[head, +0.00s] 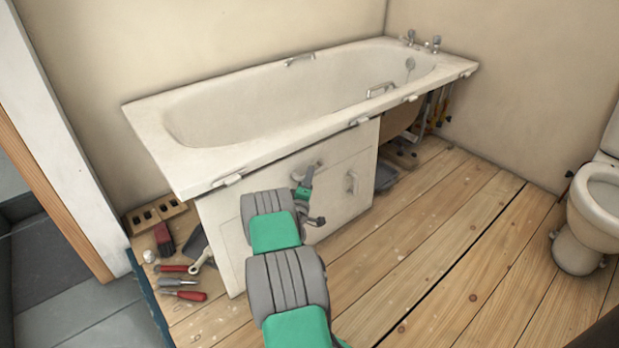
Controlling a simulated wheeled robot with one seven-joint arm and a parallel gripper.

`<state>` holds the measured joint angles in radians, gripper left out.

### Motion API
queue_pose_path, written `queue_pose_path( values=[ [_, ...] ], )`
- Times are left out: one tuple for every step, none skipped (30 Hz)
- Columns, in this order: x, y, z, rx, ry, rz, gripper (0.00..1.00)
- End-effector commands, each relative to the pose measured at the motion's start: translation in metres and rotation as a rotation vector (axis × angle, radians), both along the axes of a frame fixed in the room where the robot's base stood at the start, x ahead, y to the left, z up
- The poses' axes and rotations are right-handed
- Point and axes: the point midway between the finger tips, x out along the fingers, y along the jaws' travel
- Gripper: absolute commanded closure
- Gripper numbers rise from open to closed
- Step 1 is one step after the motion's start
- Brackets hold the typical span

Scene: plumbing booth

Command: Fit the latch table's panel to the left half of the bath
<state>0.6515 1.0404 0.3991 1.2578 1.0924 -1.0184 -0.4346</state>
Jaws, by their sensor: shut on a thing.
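The cream bath (290,106) stands along the back wall. A pale panel (335,215) with raised rectangles stands upright under the rim's left half. Its top edge is close below the rim; I cannot tell whether it is seated. The panel has a left handle (312,167) and a right handle (352,182). My gripper (305,184) is at the left handle and shut on it; my arm hides part of the panel's left side. Small latches sit along the rim's front edge, one at the left (228,180) and one near the middle (360,122).
The right half under the bath is open, with pipes (437,108) and a grey tray (386,176) inside. Tools, including a red-handled screwdriver (190,295), and a holed brick (158,214) lie at the left. A toilet (585,220) stands at the right. The middle floorboards are clear.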

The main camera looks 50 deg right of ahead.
Motion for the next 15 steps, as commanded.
queue_pose_path(
  values=[
    [0.0037, -0.0003, 0.0047, -0.008, -0.007, 0.005, 1.00],
    [0.0040, -0.0003, 0.0046, -0.008, -0.007, 0.005, 1.00],
    [0.0045, -0.0004, 0.0046, -0.008, -0.007, 0.005, 1.00],
    [0.0048, -0.0004, 0.0045, -0.008, -0.007, 0.005, 1.00],
    [0.0052, -0.0003, 0.0044, -0.009, -0.008, 0.006, 1.00],
    [0.0057, -0.0003, 0.0043, -0.008, -0.008, 0.006, 1.00],
    [0.0061, -0.0003, 0.0043, -0.008, -0.008, 0.006, 1.00],
    [0.0066, -0.0003, 0.0042, -0.009, -0.008, 0.007, 1.00],
    [0.0072, -0.0001, 0.0041, -0.009, -0.008, 0.007, 1.00],
    [0.0077, -0.0001, 0.0040, -0.008, -0.009, 0.008, 1.00],
    [0.0081, 0.0000, 0.0039, -0.008, -0.009, 0.008, 1.00],
    [0.0088, 0.0002, 0.0037, -0.009, -0.009, 0.009, 1.00],
    [0.0093, 0.0003, 0.0038, -0.008, -0.010, 0.009, 1.00],
    [0.0098, 0.0004, 0.0036, -0.009, -0.010, 0.010, 1.00],
    [0.0104, 0.0005, 0.0034, -0.008, -0.010, 0.010, 1.00]
  ],
)
